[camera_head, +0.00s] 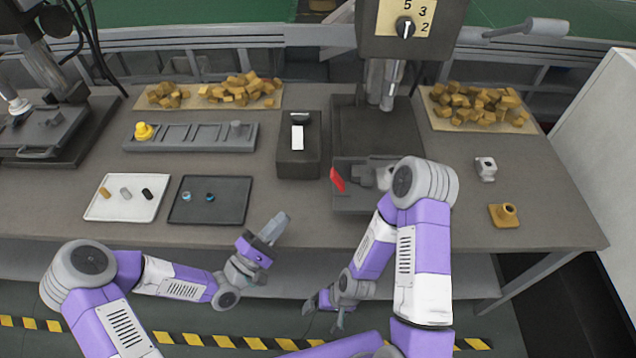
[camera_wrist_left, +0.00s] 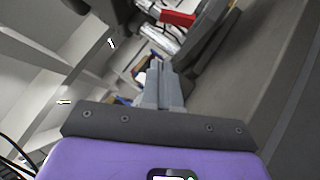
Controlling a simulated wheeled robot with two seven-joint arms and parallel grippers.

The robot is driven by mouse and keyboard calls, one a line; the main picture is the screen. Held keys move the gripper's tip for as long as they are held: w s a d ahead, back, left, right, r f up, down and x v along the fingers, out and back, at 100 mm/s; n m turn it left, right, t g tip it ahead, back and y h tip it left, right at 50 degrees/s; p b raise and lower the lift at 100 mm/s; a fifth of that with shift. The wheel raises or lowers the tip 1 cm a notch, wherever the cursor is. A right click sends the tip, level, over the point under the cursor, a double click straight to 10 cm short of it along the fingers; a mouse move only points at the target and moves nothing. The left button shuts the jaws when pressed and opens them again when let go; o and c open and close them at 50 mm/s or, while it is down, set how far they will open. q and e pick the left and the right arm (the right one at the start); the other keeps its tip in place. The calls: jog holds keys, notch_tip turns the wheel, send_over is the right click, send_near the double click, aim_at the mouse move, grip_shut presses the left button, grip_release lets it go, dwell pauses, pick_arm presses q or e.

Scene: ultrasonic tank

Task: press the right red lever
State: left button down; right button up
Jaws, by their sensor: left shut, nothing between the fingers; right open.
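The red lever (camera_head: 338,179) sticks up at the left front of the grey machine on the bench, right of centre in the head view. A red part, likely this lever, shows at the top of the left wrist view (camera_wrist_left: 178,18). My left gripper (camera_head: 279,222) is shut and empty, near the bench's front edge, to the left of and nearer than the lever; it is not touching it. Its closed fingers show in the left wrist view (camera_wrist_left: 160,85). My right gripper (camera_head: 323,312) is open and empty, low in front of the bench. My right arm hides part of the machine's right side.
A black box (camera_head: 298,165) stands left of the lever. A white tray (camera_head: 97,208) and dark tray (camera_head: 240,213) lie left of it. Small metal (camera_head: 485,168) and yellow (camera_head: 503,215) parts sit at right. The front strip of bench (camera_head: 310,222) is clear.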

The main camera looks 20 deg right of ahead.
pick_arm(q)
jog(key=shift+d, duration=0.1)
send_near(332, 175)
jog(key=w+f, duration=0.1)
jog(key=w, duration=0.3)
jog(key=d, duration=0.1)
jog(key=d+r, duration=0.1)
jog(key=d, duration=0.2)
jog(key=shift+r+b, duration=0.3)
jog(key=shift+b, duration=0.05)
jog(key=shift+s+d+r, duration=0.1)
jog(key=shift+d+r, duration=0.1)
jog(key=shift+d, duration=0.25)
